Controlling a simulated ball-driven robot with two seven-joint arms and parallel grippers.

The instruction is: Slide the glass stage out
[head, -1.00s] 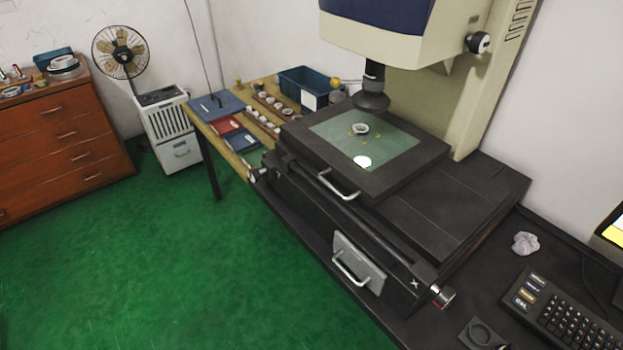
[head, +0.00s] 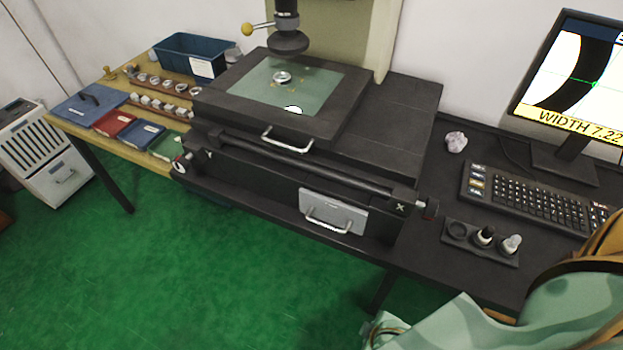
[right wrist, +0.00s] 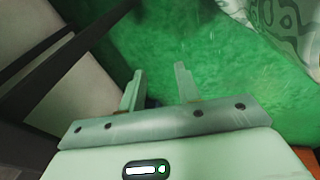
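The glass stage (head: 312,97) is a green glass plate in a black frame (head: 228,103), on top of the black measuring machine in the head view. A metal ring (head: 282,77) sits on the glass, with a bright light spot near the front edge. A silver handle (head: 286,141) is fixed to the frame's front. My right gripper (right wrist: 158,85) is open and empty in the right wrist view, over the green floor. My right arm shows at the lower right of the head view; its fingers are not seen there. My left gripper is not in view.
A grey panel with a handle (head: 333,211) is on the machine's front, below a long rod (head: 310,168). A keyboard (head: 530,200), monitor (head: 575,80) and small holder (head: 480,241) stand at right. A wooden table (head: 90,135) with ring racks stands left. The floor in front is clear.

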